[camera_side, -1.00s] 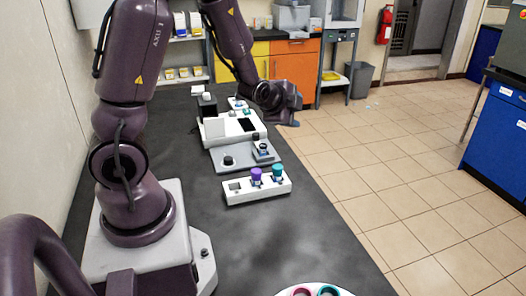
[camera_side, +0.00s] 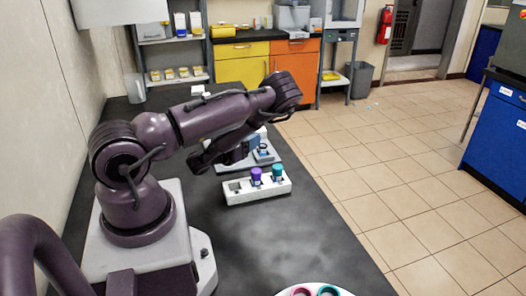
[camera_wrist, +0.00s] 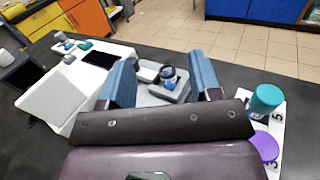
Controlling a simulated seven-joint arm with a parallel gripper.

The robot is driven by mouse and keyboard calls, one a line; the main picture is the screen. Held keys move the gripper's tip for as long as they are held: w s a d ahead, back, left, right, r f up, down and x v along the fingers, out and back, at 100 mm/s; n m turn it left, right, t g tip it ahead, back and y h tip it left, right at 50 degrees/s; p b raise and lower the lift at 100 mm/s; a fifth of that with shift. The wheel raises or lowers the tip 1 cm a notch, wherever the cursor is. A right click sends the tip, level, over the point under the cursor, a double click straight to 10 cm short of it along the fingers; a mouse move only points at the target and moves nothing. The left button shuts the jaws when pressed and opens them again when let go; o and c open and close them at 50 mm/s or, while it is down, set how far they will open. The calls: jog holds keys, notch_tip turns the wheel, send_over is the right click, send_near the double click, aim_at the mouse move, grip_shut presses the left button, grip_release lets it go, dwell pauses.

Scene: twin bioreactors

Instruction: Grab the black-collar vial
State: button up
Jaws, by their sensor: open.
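In the wrist view, a small vial (camera_wrist: 168,76) with a dark collar and a bluish body stands in a grey holder (camera_wrist: 172,93). I take it for the black-collar vial; its details are small. My gripper (camera_wrist: 163,66) is open, with its two blue-padded fingers on either side of the vial in the picture. The vial shows between them, beyond the fingertips, and I see no contact. In the side view, my arm reaches over the grey plate (camera_side: 262,158) and hides most of the vial and my fingertips.
A white rack (camera_side: 240,195) holds a purple-capped vial (camera_side: 256,176) and a teal-capped vial (camera_side: 277,172); it lies right of my gripper in the wrist view. A white device (camera_wrist: 62,98) with a dark panel stands at the left. The near bench top (camera_side: 270,245) is mostly clear.

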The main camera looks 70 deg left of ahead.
aim_at(261, 145)
notch_tip(261, 145, down, 5)
jog(key=shift+f, duration=0.2)
jog(key=shift+w+a+f, duration=0.15)
jog(key=shift+w, duration=0.1)
jog(key=shift+x, duration=3.55)
jog(key=c, duration=1)
